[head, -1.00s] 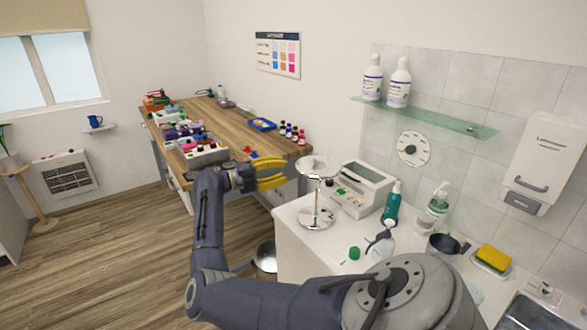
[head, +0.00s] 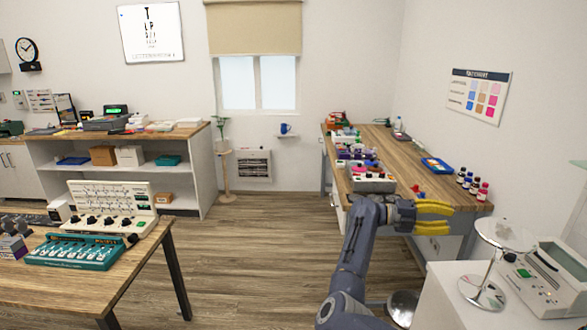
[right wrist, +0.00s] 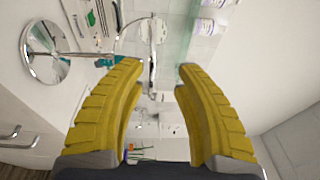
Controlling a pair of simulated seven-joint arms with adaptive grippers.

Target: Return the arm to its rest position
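My right gripper (head: 446,218) has yellow ribbed fingers and a dark body, on a dark blue-grey arm rising from the bottom of the head view. It appears in front of the right end of the wooden workbench (head: 412,152). In the right wrist view my right gripper (right wrist: 157,72) has its two fingers spread apart, with nothing between them. I see no object held. My left gripper and left arm are in neither view.
A chrome stand (head: 484,291) and a white device (head: 545,278) are on the white counter, right of my right gripper. Small bottles (head: 472,184) and a blue tray (head: 437,165) lie on the workbench. A wooden table (head: 95,279) with teal equipment stands at left. Open floor lies between.

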